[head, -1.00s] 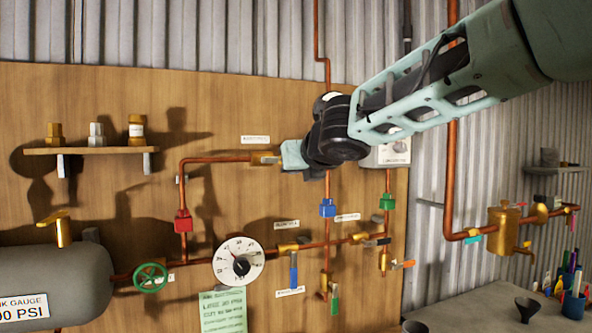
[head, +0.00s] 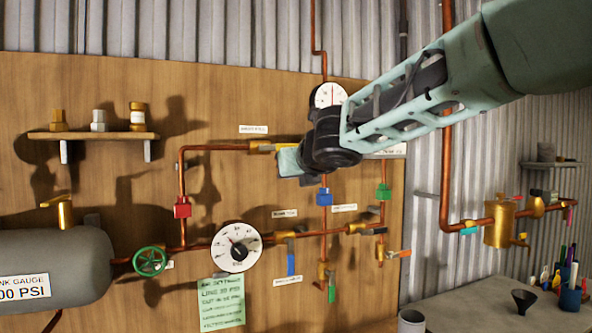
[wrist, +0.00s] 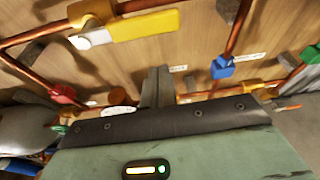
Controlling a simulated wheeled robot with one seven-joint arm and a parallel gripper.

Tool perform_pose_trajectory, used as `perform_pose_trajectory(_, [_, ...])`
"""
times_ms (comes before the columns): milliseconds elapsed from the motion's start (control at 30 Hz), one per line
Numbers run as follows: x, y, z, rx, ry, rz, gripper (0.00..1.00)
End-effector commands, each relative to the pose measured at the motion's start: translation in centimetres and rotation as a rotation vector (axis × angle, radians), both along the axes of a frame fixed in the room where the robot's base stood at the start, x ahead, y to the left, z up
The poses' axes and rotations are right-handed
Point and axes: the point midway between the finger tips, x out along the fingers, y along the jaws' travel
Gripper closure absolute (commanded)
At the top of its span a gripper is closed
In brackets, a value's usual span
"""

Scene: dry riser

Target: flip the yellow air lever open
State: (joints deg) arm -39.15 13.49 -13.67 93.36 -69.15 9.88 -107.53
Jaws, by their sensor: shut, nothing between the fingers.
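The yellow air lever (wrist: 145,25) shows at the top of the wrist view, on a brass valve (wrist: 95,10) in the copper pipe. Its handle lies roughly along the pipe. In the head view a small strip of the yellow lever (head: 285,147) shows beside the brass valve body (head: 257,146), just above my gripper (head: 285,162). My gripper is shut and empty. In the wrist view its fingers (wrist: 157,85) point toward the board, below the lever and apart from it in the picture. Depth to the board is hard to tell.
Close by are a blue fitting (head: 324,197), a red fitting (head: 182,208), a dial gauge (head: 237,247) and a blue-handled valve (head: 290,258). A shelf (head: 95,136) with brass fittings is at left. A grey tank (head: 60,265) stands lower left. A workbench (head: 460,300) is lower right.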

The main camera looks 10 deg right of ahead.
Motion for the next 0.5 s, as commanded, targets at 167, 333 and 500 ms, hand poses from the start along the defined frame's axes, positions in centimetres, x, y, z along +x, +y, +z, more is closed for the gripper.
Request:
perform_pose_trajectory(167, [-3.1, -0.9, 1.1, 0.002, -0.002, 0.002, 1.0])
perform_pose_trajectory(333, [-6.1, -1.7, 2.3, 0.003, -0.002, 0.003, 1.0])
perform_pose_trajectory(500, [-8.2, -2.3, 3.0, 0.001, -0.001, 0.002, 1.0])
